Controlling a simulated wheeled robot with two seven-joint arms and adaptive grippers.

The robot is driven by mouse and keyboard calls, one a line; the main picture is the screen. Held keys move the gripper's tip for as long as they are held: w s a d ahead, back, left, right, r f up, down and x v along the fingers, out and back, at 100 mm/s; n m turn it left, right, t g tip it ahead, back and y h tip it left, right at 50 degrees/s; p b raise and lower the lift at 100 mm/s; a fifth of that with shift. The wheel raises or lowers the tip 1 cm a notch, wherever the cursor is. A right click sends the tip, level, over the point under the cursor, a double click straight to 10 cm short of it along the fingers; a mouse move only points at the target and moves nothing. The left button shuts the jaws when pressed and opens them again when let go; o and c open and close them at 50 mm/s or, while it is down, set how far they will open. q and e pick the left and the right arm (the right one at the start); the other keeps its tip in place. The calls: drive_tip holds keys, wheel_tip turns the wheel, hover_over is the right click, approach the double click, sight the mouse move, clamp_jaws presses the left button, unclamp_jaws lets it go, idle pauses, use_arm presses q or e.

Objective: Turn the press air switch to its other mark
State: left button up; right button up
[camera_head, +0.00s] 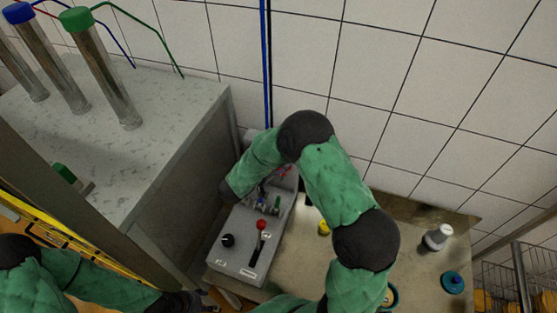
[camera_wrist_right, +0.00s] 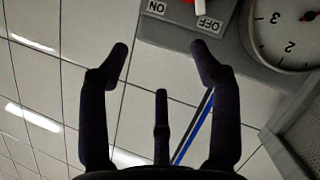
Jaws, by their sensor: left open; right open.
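A grey control box (camera_head: 238,250) stands on the table below my right arm in the head view. It carries a black knob (camera_head: 228,240), a red-topped lever (camera_head: 261,225) and small valves near its back. In the right wrist view, an ON label (camera_wrist_right: 157,7) and an OFF label (camera_wrist_right: 208,24) show on a grey panel, with part of a red piece (camera_wrist_right: 216,2) cut off at the top edge. My right gripper (camera_wrist_right: 161,62) is open and empty below these labels, apart from them. My left gripper (camera_head: 192,301) is open at the lower left, partly cut off.
A round dial gauge (camera_wrist_right: 288,28) sits beside the labels. A stone-grey block (camera_head: 130,130) with metal cylinders (camera_head: 105,80) stands at left. A white bottle (camera_head: 437,237) and a blue-green round item (camera_head: 453,283) are on the table at right. A tiled wall (camera_head: 420,90) is behind.

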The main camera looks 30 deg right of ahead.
drive_tip(key=s+a+f+m+t+y+b, duration=0.35)
drive_tip(key=s+a+f+m+b, duration=0.35)
drive_tip(key=b, duration=0.5)
drive_tip(key=shift+m+h, duration=0.35)
drive_tip(key=shift+m, duration=0.35)
drive_tip(key=x, duration=0.3)
drive_tip(key=r+x, duration=0.1)
drive_tip(key=x, duration=0.3)
drive_tip(key=b+x, duration=0.1)
drive_tip(key=x, duration=0.3)
drive_tip(key=shift+w+d+r, duration=0.25)
drive_tip(key=shift+w+r, duration=0.1)
drive_tip(key=shift+r, duration=0.1)
drive_tip(key=c, duration=1.1)
